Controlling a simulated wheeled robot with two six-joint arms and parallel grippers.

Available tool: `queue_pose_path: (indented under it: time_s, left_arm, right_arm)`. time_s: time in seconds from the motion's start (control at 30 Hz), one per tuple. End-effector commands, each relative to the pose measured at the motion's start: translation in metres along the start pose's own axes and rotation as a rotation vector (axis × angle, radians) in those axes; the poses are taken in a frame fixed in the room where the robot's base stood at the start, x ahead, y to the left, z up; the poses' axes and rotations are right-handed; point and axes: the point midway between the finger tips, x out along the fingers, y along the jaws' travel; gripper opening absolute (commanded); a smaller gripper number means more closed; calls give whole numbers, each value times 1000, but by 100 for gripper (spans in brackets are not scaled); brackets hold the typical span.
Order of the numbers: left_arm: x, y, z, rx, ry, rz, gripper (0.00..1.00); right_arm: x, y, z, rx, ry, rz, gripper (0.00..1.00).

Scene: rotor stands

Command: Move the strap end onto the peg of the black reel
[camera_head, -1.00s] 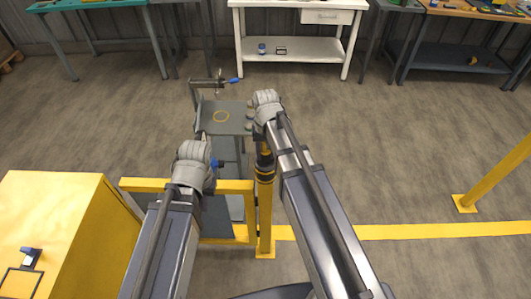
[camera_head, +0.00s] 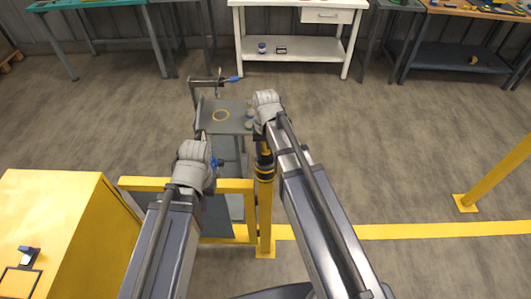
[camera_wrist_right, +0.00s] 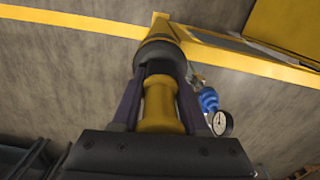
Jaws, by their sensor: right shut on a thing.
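In the right wrist view my right gripper (camera_wrist_right: 160,88) has its two dark fingers closed on a yellow cylindrical piece (camera_wrist_right: 160,108). A dark round collar (camera_wrist_right: 158,52) sits at its far end, against the yellow frame. In the head view a black and yellow banded part (camera_head: 264,165) shows below my right wrist, at the yellow post; I cannot tell whether it is the black reel. I cannot make out the strap end or the peg.
A yellow cabinet (camera_head: 60,225) is at left. A gauge with a blue fitting (camera_wrist_right: 221,122) is close to my right gripper.

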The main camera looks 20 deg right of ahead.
Motion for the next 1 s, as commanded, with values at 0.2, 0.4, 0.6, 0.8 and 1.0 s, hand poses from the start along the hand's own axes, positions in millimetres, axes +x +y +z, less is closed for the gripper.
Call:
queue_pose_path:
  time_s: [0.2, 0.4, 0.6, 0.8, 1.0]
  left_arm:
    - [0, 0, 0, 0, 0, 0, 0]
    - [0, 0, 0, 0, 0, 0, 0]
    - [0, 0, 0, 0, 0, 0, 0]
    - [-7, -1, 0, 0, 0, 0, 0]
    - [-26, -2, 2, 0, 0, 0, 0]
  right_arm:
    - [0, 0, 0, 0, 0, 0, 62]
    - [0, 0, 0, 0, 0, 0, 79]
    - [0, 0, 0, 0, 0, 0, 79]
    - [-7, 0, 0, 0, 0, 0, 79]
    - [-26, 0, 0, 0, 0, 0, 79]
